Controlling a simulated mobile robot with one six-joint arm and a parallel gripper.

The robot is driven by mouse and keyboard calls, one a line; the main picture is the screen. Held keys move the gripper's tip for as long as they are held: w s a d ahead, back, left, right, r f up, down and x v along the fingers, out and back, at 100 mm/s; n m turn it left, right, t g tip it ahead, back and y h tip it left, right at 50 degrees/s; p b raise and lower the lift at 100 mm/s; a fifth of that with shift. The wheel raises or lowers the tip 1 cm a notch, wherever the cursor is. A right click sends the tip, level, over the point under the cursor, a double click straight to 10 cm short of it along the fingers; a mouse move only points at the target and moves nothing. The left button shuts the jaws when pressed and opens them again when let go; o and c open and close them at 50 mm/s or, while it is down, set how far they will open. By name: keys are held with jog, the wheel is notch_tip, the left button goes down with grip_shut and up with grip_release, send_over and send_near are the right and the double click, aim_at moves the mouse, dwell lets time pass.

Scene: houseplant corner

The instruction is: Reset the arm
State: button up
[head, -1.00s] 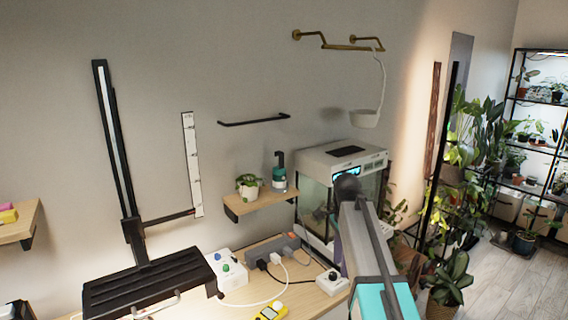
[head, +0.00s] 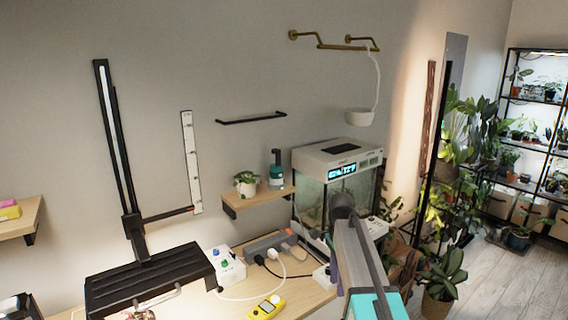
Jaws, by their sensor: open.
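My arm (head: 360,258) rises from the bottom edge, right of centre, as a grey link with a teal part low down. Its dark rounded joint (head: 342,203) stands in front of the glass tank. My gripper and its fingers do not show; the part of the arm beyond the dark joint cannot be made out.
A wooden bench (head: 305,300) holds a yellow meter (head: 267,308), power strip (head: 268,242), knobbed white box (head: 230,266) and glass tank (head: 312,200). A black lamp (head: 150,276) overhangs it at left. A small shelf (head: 258,200) bears a potted plant (head: 246,183) and teal bottle (head: 277,172).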

jog(key=s+f+g, duration=0.1)
jog(key=s+f, duration=0.5)
jog(key=f, duration=0.3)
jog(key=s+f+n+g, duration=0.1)
jog(key=s+f+g, duration=0.1)
jog(key=s+f, duration=0.6)
jog(key=s+f+g, duration=0.1)
jog(key=s+f, duration=0.3)
jog(key=f, duration=0.7)
jog(key=s+f+n, duration=0.7)
jog(key=s+f, duration=0.1)
jog(key=s, duration=0.3)
jog(key=s+f+n, duration=0.8)
jog(key=s, duration=0.4)
jog(key=shift+s+d+f, duration=0.3)
jog(key=shift+f, duration=0.05)
jog(key=shift+c, duration=0.5)
jog(key=shift+c, duration=1)
